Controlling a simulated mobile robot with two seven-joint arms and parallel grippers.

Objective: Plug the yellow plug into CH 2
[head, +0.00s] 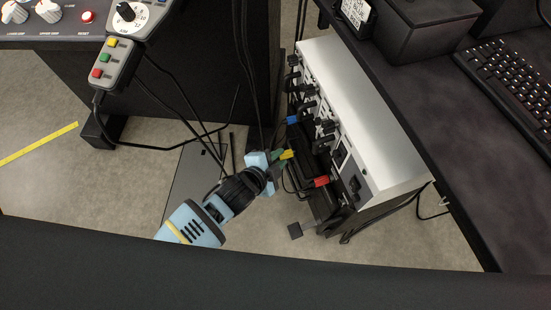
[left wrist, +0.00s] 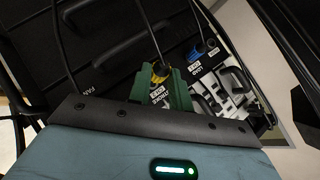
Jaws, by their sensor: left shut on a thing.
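My left gripper (head: 281,160) is at the front of the white-topped instrument box (head: 362,115), shut on the yellow plug (head: 288,154). In the left wrist view its green fingers (left wrist: 168,92) pinch the yellow plug (left wrist: 159,72), whose dark cable runs up and away. The plug's front end is hidden, so I cannot tell whether it is in a socket or just in front of one. White labels beside the fingers are rotated and partly covered, so CH 2 is not clearly readable. My right gripper is not in view.
A blue plug (head: 292,119) and a red plug (head: 321,181) sit along the box front; the blue plug also shows in the left wrist view (left wrist: 204,49). Several black cables hang close to my gripper. A dark desk (head: 455,150) borders the box at right.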

